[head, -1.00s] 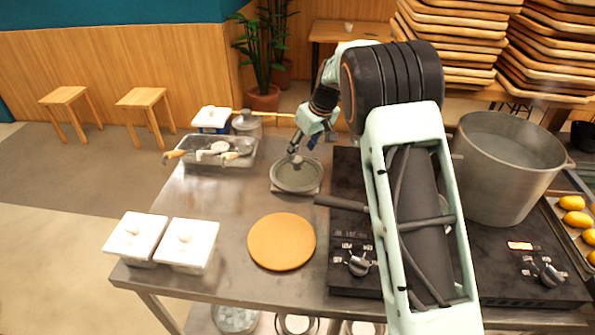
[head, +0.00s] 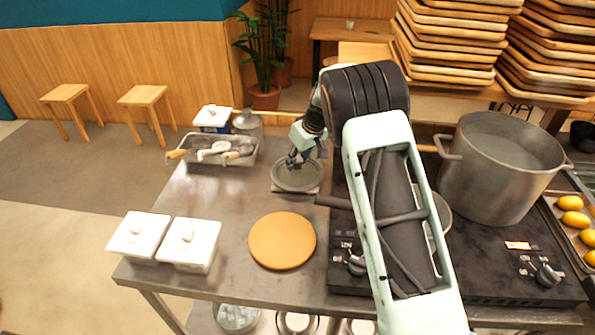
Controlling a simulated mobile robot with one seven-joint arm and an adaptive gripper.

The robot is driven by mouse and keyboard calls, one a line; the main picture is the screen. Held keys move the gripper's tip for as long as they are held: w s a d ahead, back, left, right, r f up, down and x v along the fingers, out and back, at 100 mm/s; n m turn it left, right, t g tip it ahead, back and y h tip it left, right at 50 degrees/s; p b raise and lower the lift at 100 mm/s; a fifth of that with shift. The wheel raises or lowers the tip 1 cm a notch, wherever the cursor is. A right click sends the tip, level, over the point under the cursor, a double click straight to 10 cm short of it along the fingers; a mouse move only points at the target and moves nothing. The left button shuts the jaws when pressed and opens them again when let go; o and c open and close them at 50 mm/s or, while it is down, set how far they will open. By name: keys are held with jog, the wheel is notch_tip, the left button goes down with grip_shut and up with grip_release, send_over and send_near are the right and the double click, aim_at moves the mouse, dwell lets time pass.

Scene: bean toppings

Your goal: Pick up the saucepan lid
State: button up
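The saucepan lid (head: 297,177) is a round grey disc lying on a light square piece on the metal table, left of the stove. My gripper (head: 294,162) is right over the lid, at its knob, which the fingers hide. I cannot tell whether the fingers are open or closed around the knob. A saucepan (head: 441,213) is mostly hidden behind my arm on the black stove, with its dark handle pointing left.
A large pot (head: 497,180) stands on the stove's right. A round wooden board (head: 282,241) lies in front of the lid. Two white lidded containers (head: 188,245) stand front left; a metal tray of utensils (head: 215,155) is behind left. Bare table lies between.

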grip_shut()
